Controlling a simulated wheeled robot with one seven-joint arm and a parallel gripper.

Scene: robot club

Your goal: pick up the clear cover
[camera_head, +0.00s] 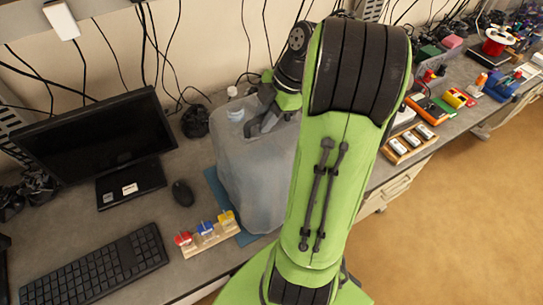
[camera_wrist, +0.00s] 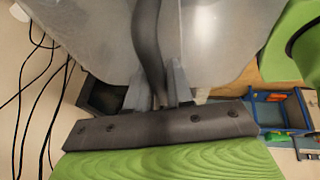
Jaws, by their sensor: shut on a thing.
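The clear cover (camera_head: 248,165) is a tall, cloudy see-through box at the middle of the desk, left of my green arm. In the wrist view the cover (camera_wrist: 90,38) fills the upper part. A dark grey curved handle (camera_wrist: 148,40) runs along its top. My gripper (camera_wrist: 158,90) is shut on this handle, with one grey finger on each side. In the head view my gripper (camera_head: 266,122) is at the cover's top, partly behind my arm. The cover's right side is hidden by my arm. I cannot tell whether its lower edge touches the blue mat (camera_head: 214,187).
A monitor (camera_head: 95,140), keyboard (camera_head: 95,272) and mouse (camera_head: 182,193) are at left. A wooden rack (camera_head: 215,240) with red, blue and yellow pieces stands close in front of the cover. Cables hang on the wall behind. Right of my arm is another wooden tray (camera_head: 410,146).

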